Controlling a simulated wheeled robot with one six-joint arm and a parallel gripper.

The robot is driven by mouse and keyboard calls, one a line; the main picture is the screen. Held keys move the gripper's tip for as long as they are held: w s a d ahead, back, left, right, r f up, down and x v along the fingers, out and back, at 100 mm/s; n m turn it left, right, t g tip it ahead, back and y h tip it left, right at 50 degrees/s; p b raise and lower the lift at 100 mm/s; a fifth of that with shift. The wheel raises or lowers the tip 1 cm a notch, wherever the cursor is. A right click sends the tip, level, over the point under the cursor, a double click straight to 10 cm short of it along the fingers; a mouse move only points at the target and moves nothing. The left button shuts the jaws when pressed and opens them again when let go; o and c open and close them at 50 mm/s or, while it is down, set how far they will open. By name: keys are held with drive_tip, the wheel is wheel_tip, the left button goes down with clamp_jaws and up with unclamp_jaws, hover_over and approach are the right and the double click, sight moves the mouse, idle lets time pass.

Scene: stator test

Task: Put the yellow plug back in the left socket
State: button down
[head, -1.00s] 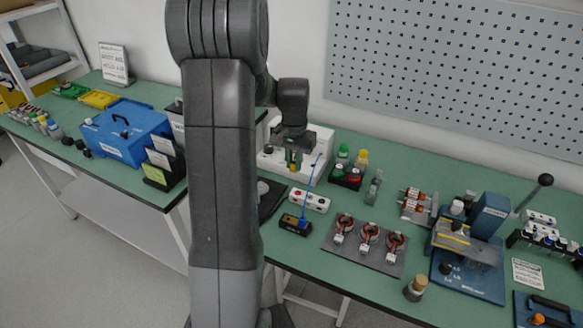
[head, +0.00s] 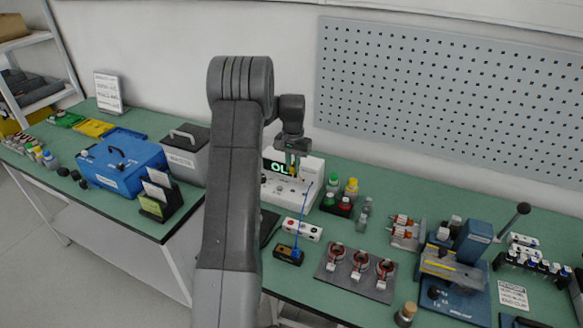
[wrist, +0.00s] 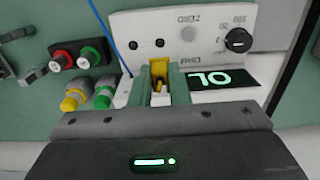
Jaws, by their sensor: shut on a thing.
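My gripper (wrist: 161,88) is shut on the yellow plug (wrist: 160,64), which sits between its green fingers in the wrist view. In the head view my gripper (head: 292,158) is over the white meter (head: 308,188). The meter's lit display (head: 278,167) reads OL. The wrist view shows the white panel (wrist: 205,50) upside down, with two small dark holes (wrist: 134,45) and (wrist: 160,43) beyond the plug. The plug's lower end is hidden, so I cannot tell whether it touches a socket.
A blue lead (wrist: 110,38) runs beside the fingers in the wrist view. A white strip with sockets (head: 301,229) and a tray of ring-shaped parts (head: 357,270) lie in front.

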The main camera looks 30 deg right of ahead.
sight(293, 171)
drive_tip(key=shift+f, duration=0.1)
idle(0.3)
drive_tip(key=shift+f+b, duration=1.9)
drive_tip(key=shift+f, duration=1)
drive_tip(key=shift+f+b, duration=0.55)
drive_tip(key=shift+f, duration=0.1)
drive_tip(key=shift+f, duration=0.2)
drive_tip(key=shift+f, duration=0.1)
drive_tip(key=shift+f+b, duration=0.2)
drive_tip(key=shift+b, duration=0.15)
